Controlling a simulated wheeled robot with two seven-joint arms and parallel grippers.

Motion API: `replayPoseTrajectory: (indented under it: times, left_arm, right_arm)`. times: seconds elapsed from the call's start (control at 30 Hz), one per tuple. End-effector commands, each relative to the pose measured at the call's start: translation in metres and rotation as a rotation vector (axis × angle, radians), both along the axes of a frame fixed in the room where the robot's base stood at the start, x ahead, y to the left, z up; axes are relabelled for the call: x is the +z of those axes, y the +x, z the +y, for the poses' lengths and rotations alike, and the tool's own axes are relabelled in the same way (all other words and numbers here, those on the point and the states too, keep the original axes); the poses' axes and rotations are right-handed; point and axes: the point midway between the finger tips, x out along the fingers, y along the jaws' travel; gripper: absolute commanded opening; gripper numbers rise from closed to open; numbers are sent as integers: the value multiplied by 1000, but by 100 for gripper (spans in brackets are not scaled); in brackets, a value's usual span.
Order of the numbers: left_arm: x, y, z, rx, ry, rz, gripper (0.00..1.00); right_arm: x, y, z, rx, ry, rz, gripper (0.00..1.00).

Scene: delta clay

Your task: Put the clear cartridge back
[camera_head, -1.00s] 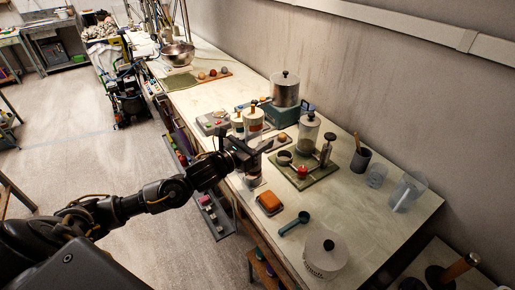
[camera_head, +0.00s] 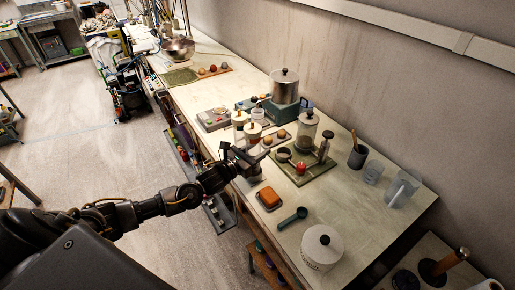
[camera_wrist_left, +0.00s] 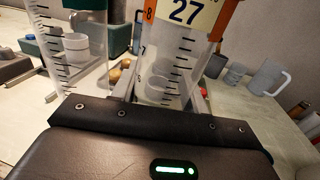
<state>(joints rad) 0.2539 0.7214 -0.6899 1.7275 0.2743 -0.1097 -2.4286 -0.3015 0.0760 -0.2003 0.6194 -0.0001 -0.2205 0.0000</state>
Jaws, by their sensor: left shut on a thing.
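My left gripper (camera_head: 248,157) is shut on a clear cartridge (camera_head: 254,132) with a white label and an orange band, above the front part of the workbench. In the left wrist view the held cartridge (camera_wrist_left: 168,65) is see-through, with black scale marks and a "27" on its label, and it leans in the picture. A second clear cartridge (camera_wrist_left: 70,60) with scale marks and a teal part at the top stands to its left. In the head view two pale cartridges (camera_head: 239,119) (camera_head: 257,115) stand just behind the held one. My right gripper is out of view.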

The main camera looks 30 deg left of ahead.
Motion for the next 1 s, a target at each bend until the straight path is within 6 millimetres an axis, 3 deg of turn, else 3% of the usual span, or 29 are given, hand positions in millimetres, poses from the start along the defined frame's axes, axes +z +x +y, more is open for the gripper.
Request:
replayPoseTrajectory:
  times: [0.2, 0.23, 0.37, 0.73, 1.0]
  left_arm:
    - [-4, 0, 0, 0, -1, -2, 15]
    - [-3, 0, 0, 0, 0, 0, 48]
    - [-3, 0, 0, 0, 0, 0, 65]
    - [3, 0, 0, 0, 0, 1, 66]
    - [-6, -48, 17, -1, 2, 3, 66]
  right_arm:
    - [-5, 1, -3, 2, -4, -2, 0]
    - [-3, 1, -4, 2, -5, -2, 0]
    - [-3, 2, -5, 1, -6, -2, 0]
    - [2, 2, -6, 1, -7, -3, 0]
    - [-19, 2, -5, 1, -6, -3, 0]
